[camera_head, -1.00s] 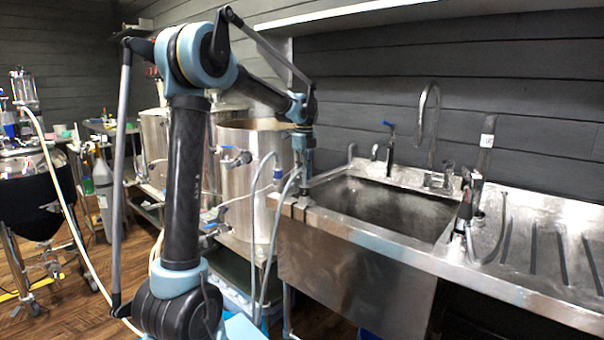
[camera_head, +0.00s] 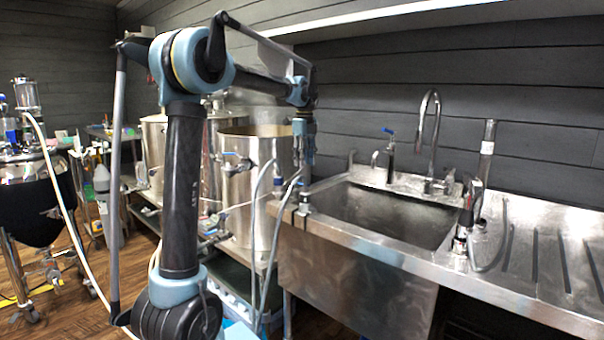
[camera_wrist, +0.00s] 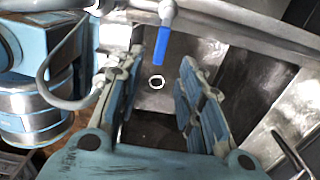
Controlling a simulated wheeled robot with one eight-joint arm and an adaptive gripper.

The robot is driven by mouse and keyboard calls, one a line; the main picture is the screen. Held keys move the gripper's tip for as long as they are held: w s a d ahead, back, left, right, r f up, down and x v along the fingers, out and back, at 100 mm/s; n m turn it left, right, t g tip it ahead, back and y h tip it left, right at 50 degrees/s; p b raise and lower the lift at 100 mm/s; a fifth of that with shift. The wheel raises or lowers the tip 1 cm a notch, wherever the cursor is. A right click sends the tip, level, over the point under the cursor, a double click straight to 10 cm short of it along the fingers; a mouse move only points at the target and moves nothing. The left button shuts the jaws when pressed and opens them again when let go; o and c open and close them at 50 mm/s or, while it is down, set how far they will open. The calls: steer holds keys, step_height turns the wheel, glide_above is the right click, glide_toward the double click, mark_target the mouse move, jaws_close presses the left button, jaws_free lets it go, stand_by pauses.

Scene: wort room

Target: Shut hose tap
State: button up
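A tap with a blue lever (camera_head: 389,132) stands at the back left of the sink in the head view. My gripper (camera_head: 304,148) is over the sink's left end in the head view, apart from this tap. In the wrist view my gripper (camera_wrist: 158,78) is open and empty, its two fingers spread wide. The lever lies beyond the fingertips, between their lines, and no contact shows. I cannot tell the exact gap.
The steel sink (camera_head: 350,262) has a tall curved faucet (camera_head: 434,120) and a sprayer (camera_head: 468,205) at its right. A steel kettle (camera_head: 240,190) with valves and hoses stands left of it. A shelf (camera_head: 400,14) runs above.

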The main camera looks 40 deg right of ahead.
steer(key=shift+r, duration=1.95)
